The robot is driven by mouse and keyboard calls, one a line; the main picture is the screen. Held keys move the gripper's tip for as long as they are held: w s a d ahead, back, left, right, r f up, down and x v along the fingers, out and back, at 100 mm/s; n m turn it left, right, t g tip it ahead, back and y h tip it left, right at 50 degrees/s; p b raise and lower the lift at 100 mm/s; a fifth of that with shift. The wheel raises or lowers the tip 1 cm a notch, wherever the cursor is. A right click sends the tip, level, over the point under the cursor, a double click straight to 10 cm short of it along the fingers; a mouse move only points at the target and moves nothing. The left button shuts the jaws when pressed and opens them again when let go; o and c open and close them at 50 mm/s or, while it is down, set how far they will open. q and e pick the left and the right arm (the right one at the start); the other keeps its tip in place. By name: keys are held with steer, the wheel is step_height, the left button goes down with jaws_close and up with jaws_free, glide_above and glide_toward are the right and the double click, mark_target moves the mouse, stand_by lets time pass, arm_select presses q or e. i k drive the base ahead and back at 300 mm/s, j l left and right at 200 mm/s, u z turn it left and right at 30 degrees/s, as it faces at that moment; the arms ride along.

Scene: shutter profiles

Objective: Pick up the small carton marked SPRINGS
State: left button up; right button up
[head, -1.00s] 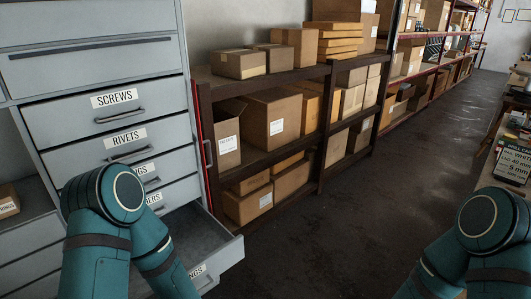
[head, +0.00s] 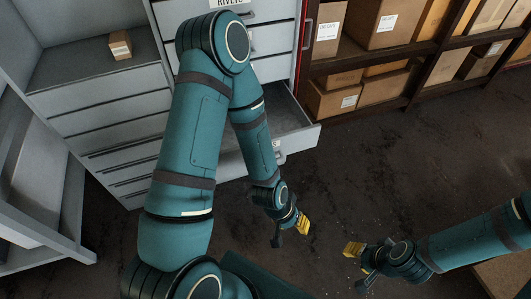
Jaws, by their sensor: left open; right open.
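A small brown carton (head: 120,45) with a pale label stands on the grey top of a low cabinet (head: 75,78) at the upper left. Its label is too small to read now; in the earlier head view it ends in "RINGS". My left gripper (head: 290,231) is open and empty, low over the dark floor, well to the right of the carton and apart from it. My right gripper (head: 358,266) is open and empty, further right over the floor. Nothing covers the carton.
A drawer (head: 296,140) stands pulled out of the tall grey drawer cabinet, behind my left forearm. A shelf rack (head: 384,52) with several cardboard boxes is at the upper right. A grey frame (head: 70,215) stands at the left edge. The middle floor is clear.

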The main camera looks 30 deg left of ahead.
mark_target(121, 44)
steer(key=u, duration=1.9)
